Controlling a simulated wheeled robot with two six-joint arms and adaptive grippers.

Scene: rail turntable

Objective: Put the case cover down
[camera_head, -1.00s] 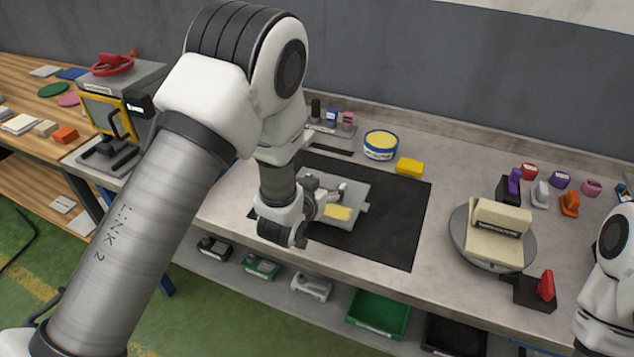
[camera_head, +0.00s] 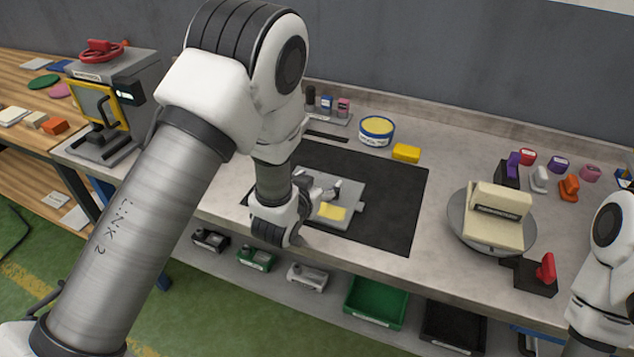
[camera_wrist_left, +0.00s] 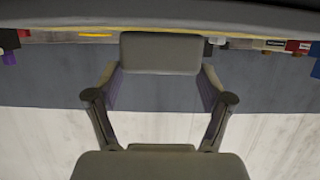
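The case cover (camera_head: 349,188) is a light grey plate with a yellow patch and a small tab on its right edge. It is over the black mat (camera_head: 395,215) in the head view; I cannot tell whether it touches the mat. My left gripper (camera_head: 322,193) reaches it from the left and appears shut on it, the fingertips partly hidden by the wrist. In the left wrist view the two fingers (camera_wrist_left: 160,82) stand apart, with a grey block between their tips. My right arm is at the right edge; its gripper is out of view.
A round turntable (camera_head: 462,222) carries a cream block (camera_head: 497,215) at right. A black stand with a red part (camera_head: 545,268) is at the front right. The mat's right side is clear.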

